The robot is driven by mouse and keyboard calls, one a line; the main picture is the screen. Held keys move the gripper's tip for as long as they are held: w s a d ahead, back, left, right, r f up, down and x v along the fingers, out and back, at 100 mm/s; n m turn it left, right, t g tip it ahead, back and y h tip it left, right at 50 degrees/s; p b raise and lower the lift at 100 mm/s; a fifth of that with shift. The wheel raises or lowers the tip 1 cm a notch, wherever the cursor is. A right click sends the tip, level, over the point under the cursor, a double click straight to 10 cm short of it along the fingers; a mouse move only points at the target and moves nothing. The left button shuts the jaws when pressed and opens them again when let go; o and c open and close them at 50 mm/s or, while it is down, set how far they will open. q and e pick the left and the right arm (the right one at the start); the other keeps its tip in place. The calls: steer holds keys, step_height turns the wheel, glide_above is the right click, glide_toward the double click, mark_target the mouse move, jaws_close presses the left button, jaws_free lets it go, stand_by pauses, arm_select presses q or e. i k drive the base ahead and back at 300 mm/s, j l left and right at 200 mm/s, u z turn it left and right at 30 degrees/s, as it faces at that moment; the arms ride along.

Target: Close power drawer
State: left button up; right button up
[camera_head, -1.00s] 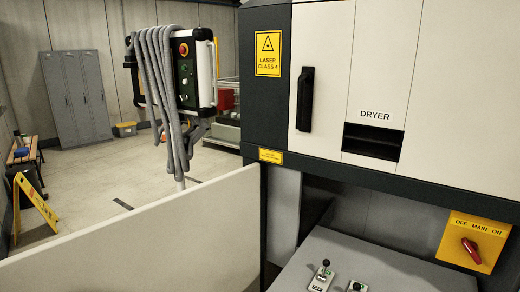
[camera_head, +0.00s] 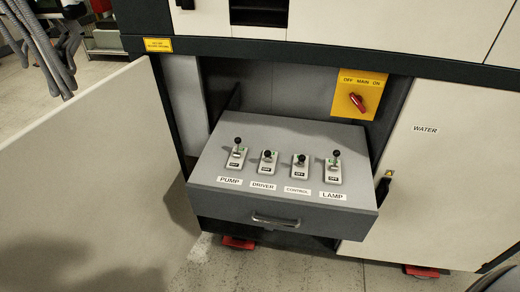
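The power drawer (camera_head: 300,216) is a grey box pulled out from the lower bay of the machine. Its top carries several toggle switches above the labels PUMP, DRIVER, CONTROL and LAMP. A metal handle (camera_head: 275,220) sits on its front face. The handle is clear, with nothing touching it. Neither of my grippers can be made out in the head view. A dark rounded shape shows at the bottom right corner, too cut off to identify.
An open cream door (camera_head: 85,170) stands to the left of the drawer. A yellow main switch panel (camera_head: 358,95) with a red knob is above right. A closed WATER door (camera_head: 440,170) is at right. Red feet (camera_head: 238,243) show under the machine. Floor in front is partly clear.

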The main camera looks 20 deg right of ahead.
mark_target(312, 199)
steer(key=z, duration=0.85)
